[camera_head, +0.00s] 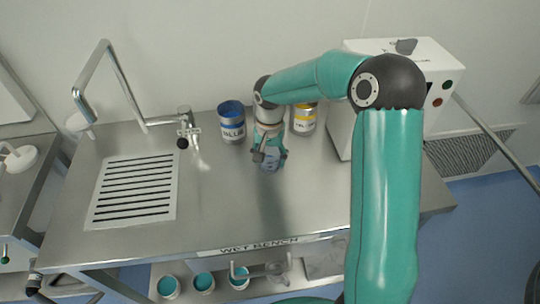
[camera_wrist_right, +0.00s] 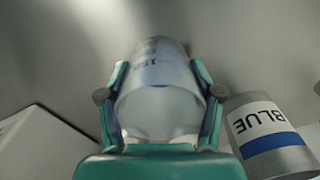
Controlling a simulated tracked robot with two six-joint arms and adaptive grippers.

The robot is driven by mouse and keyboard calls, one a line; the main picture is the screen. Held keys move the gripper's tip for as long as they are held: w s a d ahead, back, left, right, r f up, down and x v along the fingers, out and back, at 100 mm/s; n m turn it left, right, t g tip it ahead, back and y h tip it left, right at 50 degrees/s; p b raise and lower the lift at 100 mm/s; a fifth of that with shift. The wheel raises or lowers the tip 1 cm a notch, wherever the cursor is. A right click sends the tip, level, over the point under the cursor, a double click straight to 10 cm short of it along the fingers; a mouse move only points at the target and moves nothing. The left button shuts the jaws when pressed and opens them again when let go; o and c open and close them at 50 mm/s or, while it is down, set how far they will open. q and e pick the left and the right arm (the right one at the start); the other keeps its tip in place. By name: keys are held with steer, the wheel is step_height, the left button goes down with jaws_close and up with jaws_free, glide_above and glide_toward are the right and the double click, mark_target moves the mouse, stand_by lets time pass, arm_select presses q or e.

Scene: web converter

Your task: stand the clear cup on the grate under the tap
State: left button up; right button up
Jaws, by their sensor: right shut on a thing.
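The clear cup (camera_wrist_right: 158,95) is between the fingers of my right gripper (camera_wrist_right: 160,80) in the right wrist view. The fingers are shut on its sides. In the head view my right gripper (camera_head: 271,160) is over the middle of the steel bench, right of the grate, and mostly hides the cup. The slotted grate (camera_head: 133,189) lies bare at the left of the bench. The tap (camera_head: 108,85) is a bent pipe behind it, with a small valve at its base (camera_head: 186,130). My left gripper does not show.
A blue-labelled can (camera_head: 232,124) stands behind and left of my right gripper; it also shows in the right wrist view (camera_wrist_right: 268,140). A yellow-labelled can (camera_head: 304,119) and a white box (camera_head: 342,125) stand to the right. Bench between gripper and grate is clear.

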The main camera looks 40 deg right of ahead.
steer(key=o, duration=1.3)
